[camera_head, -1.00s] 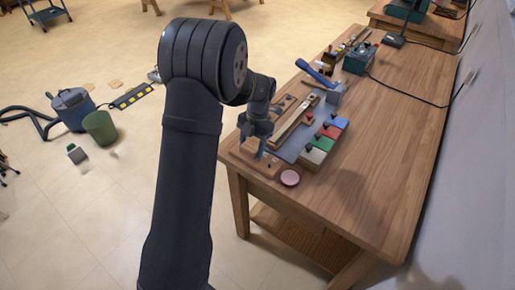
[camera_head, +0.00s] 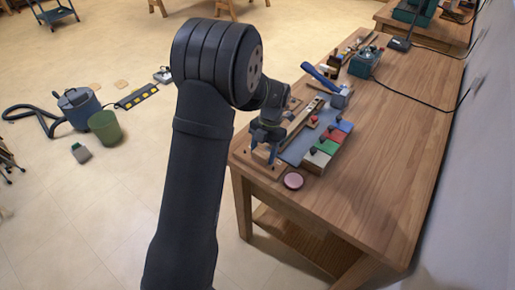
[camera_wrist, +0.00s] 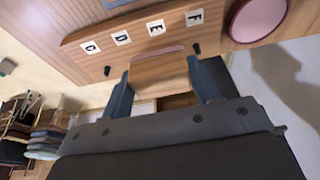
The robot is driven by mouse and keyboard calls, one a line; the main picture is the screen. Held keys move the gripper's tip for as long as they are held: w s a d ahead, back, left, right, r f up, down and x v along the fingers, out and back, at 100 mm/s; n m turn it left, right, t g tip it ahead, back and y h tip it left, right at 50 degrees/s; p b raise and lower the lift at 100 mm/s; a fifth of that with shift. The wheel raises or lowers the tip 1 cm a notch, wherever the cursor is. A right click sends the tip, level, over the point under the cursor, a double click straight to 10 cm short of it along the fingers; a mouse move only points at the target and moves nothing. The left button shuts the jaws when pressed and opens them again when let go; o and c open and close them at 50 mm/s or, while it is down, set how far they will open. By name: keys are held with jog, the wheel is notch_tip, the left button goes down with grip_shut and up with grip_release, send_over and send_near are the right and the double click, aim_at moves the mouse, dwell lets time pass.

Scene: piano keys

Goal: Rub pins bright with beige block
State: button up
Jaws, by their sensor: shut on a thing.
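My gripper (camera_wrist: 162,88) is shut on the beige block (camera_wrist: 160,74), with one finger on each side of it. The block is at the edge of a wooden key frame (camera_wrist: 228,42) with letter tiles C, D, E and F. One dark pin (camera_wrist: 107,70) stands left of the block and another pin (camera_wrist: 196,48) right of it, near F. Any pins between them are hidden by the block and fingers. In the head view my gripper (camera_head: 266,140) is low over the near-left end of the bench; I cannot tell whether the block touches a pin.
A pink round disc (camera_head: 293,181) lies near the bench's front edge. Coloured blocks, a green one (camera_head: 327,147) among them, stand right of the key frame. A blue-handled tool (camera_head: 320,76) and a teal box (camera_head: 364,63) are farther back. The bench's right side (camera_head: 390,170) is clear.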

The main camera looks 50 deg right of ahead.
jog(key=shift+s, duration=1.4)
jog(key=shift+w, duration=4.25)
jog(key=shift+s+r, duration=0.1)
jog(key=shift+s, duration=4.25)
jog(key=shift+r, duration=4.05)
jog(key=shift+w, duration=0.15)
jog(key=w+a+f+m+t, duration=0.1)
jog(key=w+a+f+m, duration=0.35)
jog(key=w+a, duration=0.7)
jog(key=w+a+f+m+t, duration=0.1)
jog(key=w+a+f+m, duration=0.55)
jog(key=w, duration=0.85)
jog(key=w+a+f+m+h, duration=0.1)
jog(key=w+a+m, duration=0.1)
jog(key=a, duration=0.8)
jog(key=w+a+f+m+h, duration=0.1)
jog(key=w+a+f+m, duration=0.1)
jog(key=a, duration=0.9)
jog(key=w+a+f+m+t+h, duration=0.1)
jog(key=w+a+m, duration=0.2)
jog(key=a, duration=0.8)
jog(key=shift+a+f, duration=0.15)
jog(key=shift+a, duration=0.1)
